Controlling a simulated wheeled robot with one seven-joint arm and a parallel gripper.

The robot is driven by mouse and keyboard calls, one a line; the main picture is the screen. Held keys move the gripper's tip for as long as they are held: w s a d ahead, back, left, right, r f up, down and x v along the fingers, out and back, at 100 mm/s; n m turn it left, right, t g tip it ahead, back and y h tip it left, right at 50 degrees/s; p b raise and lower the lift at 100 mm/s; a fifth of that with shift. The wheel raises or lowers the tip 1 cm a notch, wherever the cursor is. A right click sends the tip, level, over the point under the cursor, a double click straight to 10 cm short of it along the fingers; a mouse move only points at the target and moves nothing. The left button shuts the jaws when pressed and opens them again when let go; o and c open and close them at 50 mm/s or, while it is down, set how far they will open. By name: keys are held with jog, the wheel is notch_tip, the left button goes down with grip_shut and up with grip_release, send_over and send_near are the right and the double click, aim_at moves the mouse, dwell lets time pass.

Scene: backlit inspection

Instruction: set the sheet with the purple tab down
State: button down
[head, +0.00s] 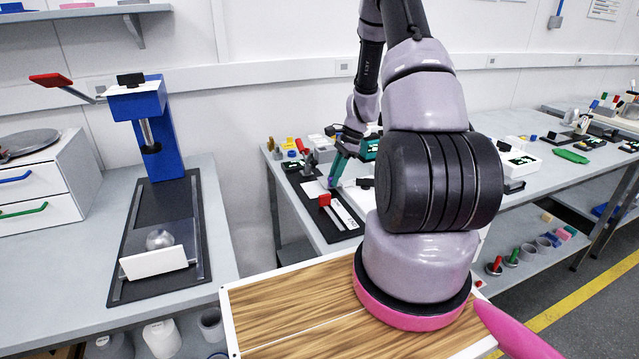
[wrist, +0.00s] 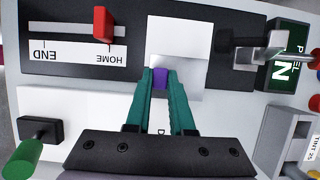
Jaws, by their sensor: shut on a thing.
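My gripper (wrist: 160,78) has its teal fingers closed on the purple tab (wrist: 160,78). The pale sheet with the purple tab (wrist: 182,72) shows just beyond the fingertips, by a bright white square (wrist: 180,34) on a dark base. Whether the sheet touches the base or hangs above it I cannot tell. In the head view my gripper (head: 333,184) is low over the bench behind my arm, and the sheet is too small to make out there.
A red slider knob (wrist: 102,24) stands at the HOME end of a track marked END and HOME. A green-handled tool (wrist: 24,158) is at the lower left.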

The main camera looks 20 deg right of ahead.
aim_at(316, 194)
jog(key=shift+a, duration=0.9)
jog(key=a, duration=0.3)
jog(key=shift+a+f, duration=0.1)
jog(key=shift+f, duration=0.5)
jog(key=shift+f, duration=0.2)
jog(key=c, duration=0.8)
grip_release()
jog(key=shift+r, duration=0.1)
